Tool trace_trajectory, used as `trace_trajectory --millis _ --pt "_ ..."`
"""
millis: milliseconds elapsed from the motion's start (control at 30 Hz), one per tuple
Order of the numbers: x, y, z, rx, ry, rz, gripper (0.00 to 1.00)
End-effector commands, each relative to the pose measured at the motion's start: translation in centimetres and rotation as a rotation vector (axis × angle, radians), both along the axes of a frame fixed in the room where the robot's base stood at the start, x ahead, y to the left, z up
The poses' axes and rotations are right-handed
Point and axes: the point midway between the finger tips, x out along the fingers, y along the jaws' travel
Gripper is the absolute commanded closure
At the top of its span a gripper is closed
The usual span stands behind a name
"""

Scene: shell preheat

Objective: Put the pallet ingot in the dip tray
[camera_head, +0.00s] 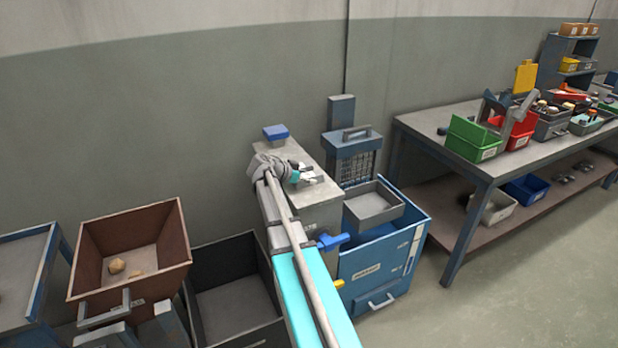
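My gripper (303,174) is at the end of my arm, over the top of a grey cabinet (322,213) in the middle of the view. It is small and partly hidden by my wrist, so I cannot tell whether it is open or holds anything. A shallow grey open tray (372,222), possibly the dip tray, sits to the right of the grey cabinet and looks empty. No pallet ingot can be made out clearly.
A blue cabinet (375,270) stands below the tray. A brown bin (90,262) with tan lumps and a dark open bin (222,250) are at left. A workbench (425,122) with coloured bins stands at right. Floor is clear at lower right.

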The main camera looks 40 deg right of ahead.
Motion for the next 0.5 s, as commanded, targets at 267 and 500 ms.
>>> trace_trajectory --millis 267,500 --pt "0.0 0.0 0.2 0.0 0.0 0.0 0.25" --pt "0.2 1.5 1.3 0.0 0.0 0.001 0.25"
